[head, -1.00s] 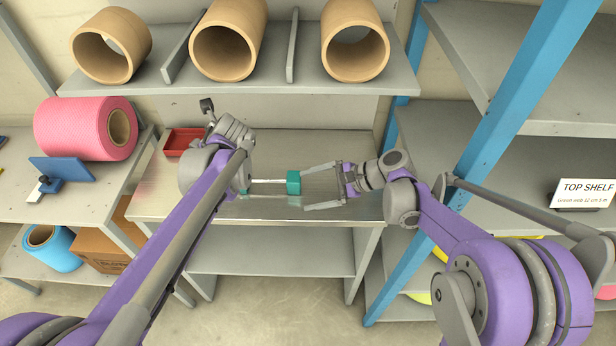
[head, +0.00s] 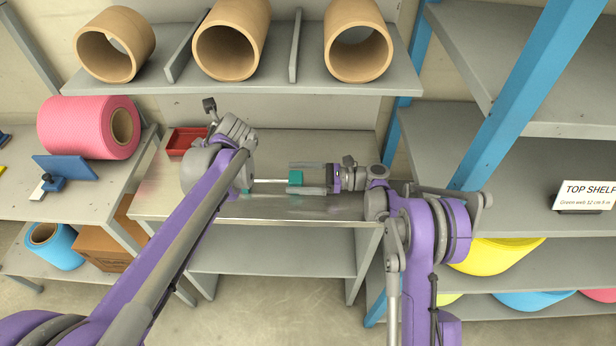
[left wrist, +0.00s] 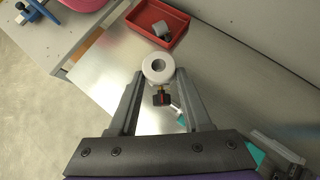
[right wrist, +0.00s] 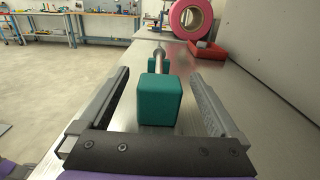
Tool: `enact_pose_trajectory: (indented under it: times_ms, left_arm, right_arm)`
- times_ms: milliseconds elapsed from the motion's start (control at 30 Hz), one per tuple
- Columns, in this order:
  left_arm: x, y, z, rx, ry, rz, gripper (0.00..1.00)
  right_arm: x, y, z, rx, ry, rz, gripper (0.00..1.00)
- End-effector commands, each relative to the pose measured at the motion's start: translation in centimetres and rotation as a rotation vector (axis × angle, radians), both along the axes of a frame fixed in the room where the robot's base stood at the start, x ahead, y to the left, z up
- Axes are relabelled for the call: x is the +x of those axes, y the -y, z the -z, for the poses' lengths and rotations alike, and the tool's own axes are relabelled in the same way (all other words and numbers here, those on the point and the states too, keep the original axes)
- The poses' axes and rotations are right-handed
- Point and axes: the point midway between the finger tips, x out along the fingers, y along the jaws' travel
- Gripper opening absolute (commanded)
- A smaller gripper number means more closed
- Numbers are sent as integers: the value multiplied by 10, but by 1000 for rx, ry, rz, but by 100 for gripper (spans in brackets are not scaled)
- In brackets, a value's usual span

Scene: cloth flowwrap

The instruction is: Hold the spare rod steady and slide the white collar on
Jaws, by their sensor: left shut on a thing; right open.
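The white collar (left wrist: 158,69), a ring with a dark knob on its side, sits between the fingertips of my left gripper (left wrist: 158,78), which is shut on it. In the head view my left arm hides the collar. The pale rod (head: 270,181) lies level above the steel bench, with a teal block (head: 295,178) at its right end. My right gripper (right wrist: 158,74) is open, its fingers on either side of the teal block (right wrist: 158,100), with gaps visible. The rod (right wrist: 160,60) runs away behind the block, past a second teal piece (right wrist: 152,62).
A red tray (head: 184,141) stands at the back left of the steel bench (head: 335,209); the left wrist view shows a small grey part in it. Cardboard tubes (head: 228,50) lie on the shelf above. A blue upright (head: 520,90) stands at right. The bench front is clear.

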Motion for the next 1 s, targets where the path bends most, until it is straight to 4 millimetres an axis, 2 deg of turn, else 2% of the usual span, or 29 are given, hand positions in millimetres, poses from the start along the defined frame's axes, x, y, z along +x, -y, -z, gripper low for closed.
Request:
enact_pose_trajectory:
  times_ms: [100,300,633,1000]
  left_arm:
    - [0,0,0,0,0,0,0]
    - [0,0,0,0,0,0,0]
    - [0,0,0,0,0,0,0]
    - [0,0,0,0,0,0,0]
  right_arm:
    - [0,-19,0,0,0,-3,98]
    - [2,-37,0,-1,1,0,98]
    - [2,-40,0,-2,1,1,98]
    - [2,-40,0,-2,1,1,31]
